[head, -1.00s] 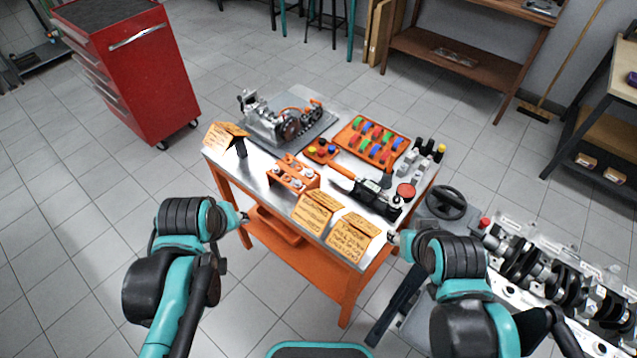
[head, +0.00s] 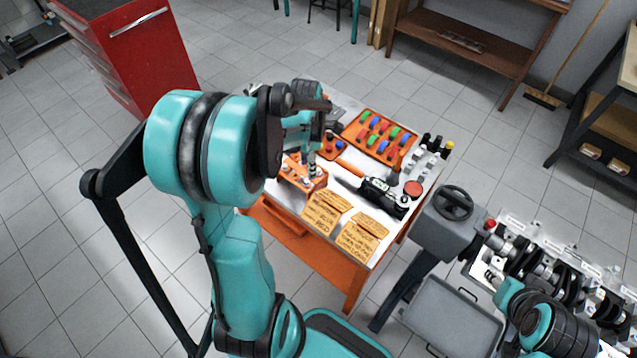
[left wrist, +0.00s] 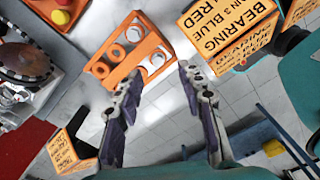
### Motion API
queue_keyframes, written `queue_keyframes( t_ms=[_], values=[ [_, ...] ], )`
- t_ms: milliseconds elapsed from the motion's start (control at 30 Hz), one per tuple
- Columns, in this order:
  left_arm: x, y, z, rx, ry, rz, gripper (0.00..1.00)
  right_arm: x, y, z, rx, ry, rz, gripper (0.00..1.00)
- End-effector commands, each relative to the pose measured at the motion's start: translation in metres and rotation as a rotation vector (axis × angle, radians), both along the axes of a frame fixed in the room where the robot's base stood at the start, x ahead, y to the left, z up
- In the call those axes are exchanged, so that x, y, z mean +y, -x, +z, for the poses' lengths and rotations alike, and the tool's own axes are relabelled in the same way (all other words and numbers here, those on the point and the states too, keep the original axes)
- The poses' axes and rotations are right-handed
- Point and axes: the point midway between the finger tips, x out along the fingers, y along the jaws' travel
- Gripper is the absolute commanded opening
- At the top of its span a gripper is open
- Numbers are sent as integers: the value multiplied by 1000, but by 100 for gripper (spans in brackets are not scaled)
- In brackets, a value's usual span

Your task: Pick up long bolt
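An orange block (head: 318,183) stands on the metal-topped table with several silver bolt heads in it. In the left wrist view the block (left wrist: 150,40) shows just beyond the fingers, with a pale round bolt head (left wrist: 133,34) in it. I cannot tell from above which bolt is the long one. My left gripper (left wrist: 160,75) is open and empty. It points down at the block, its fingertips near the block's near edge. In the head view my left arm partly hides the block. My right arm is at the lower right; its gripper (head: 492,276) is too small to read.
Folded orange label cards (head: 325,212) stand along the table's front edge. An orange tray of coloured parts (head: 378,138) and a black tool (head: 382,195) lie to the right. A crankshaft assembly (head: 560,265) stands at the far right. A red tool cabinet (head: 130,50) stands behind left.

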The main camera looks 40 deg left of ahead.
Motion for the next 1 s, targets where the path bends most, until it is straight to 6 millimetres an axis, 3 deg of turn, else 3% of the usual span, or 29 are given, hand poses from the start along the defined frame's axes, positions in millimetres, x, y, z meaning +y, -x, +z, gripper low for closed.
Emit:
queue_keyframes(
  t_ms=[400,700,733,867,1000],
  values=[
    [3,-3,-59,-2,-1,-4,39,0,0,-23,0,0,0,40],
    [3,-3,-64,-2,-1,-5,39,0,0,-23,0,0,0,40],
    [3,-3,-64,-2,-1,-5,36,0,0,-23,0,0,0,40],
    [3,-3,-64,-2,-1,-5,2,0,0,-23,0,0,0,40],
    [3,-3,-64,-2,-1,-5,0,0,0,-23,0,0,0,40]
  ],
)
